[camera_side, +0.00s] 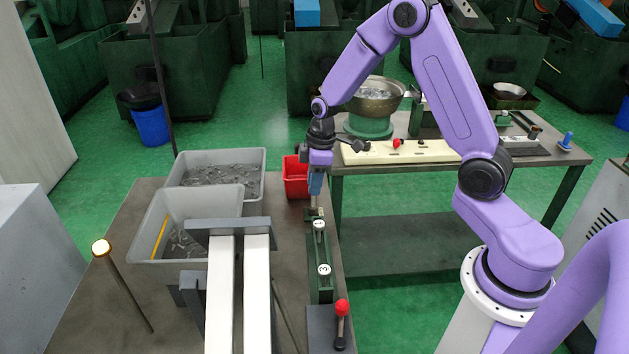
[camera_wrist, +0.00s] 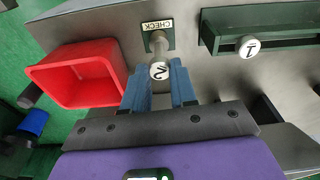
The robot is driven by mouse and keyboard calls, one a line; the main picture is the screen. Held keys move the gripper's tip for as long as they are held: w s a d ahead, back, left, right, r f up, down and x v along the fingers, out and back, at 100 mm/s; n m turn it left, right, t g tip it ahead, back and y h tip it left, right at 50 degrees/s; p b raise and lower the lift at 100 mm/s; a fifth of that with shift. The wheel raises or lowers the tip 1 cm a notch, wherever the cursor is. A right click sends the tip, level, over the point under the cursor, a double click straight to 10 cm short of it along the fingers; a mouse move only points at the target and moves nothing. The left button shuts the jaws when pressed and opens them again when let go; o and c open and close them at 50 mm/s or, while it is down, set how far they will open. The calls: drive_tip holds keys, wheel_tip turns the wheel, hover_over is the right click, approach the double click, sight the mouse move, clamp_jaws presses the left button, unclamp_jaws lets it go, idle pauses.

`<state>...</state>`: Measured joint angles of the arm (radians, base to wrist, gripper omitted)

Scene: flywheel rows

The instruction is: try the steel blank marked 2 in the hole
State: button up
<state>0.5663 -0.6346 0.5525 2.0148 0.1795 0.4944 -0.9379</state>
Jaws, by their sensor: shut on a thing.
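The steel blank marked 2 (camera_wrist: 159,71) is between the two blue fingers of my gripper (camera_wrist: 160,90), its numbered cap facing the wrist camera. In the side view my gripper (camera_side: 315,188) is shut on it and points down over the CHECK station. The blank's shaft runs toward the dark plate labelled CHECK (camera_wrist: 157,25). The hole itself is hidden behind the blank, and I cannot tell whether the tip is inside it. The green rack (camera_side: 319,248) holds the blank marked 1 (camera_wrist: 250,47) and the blank marked 3 (camera_side: 324,270).
A red bin (camera_side: 296,178) stands beside the station, left of it in the wrist view (camera_wrist: 80,75). Two grey bins (camera_side: 258,168) with metal parts stand further left. White rails (camera_side: 257,295) and a red-knobbed lever (camera_side: 341,308) are nearer the side camera.

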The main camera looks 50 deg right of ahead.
drive_tip(key=shift+r, duration=0.2)
drive_tip(key=shift+r, duration=1.45)
drive_tip(key=shift+r, duration=1.55)
drive_tip(key=shift+f, duration=2.7)
drive_tip(key=shift+f, duration=0.5)
drive_tip(key=shift+r, duration=0.1)
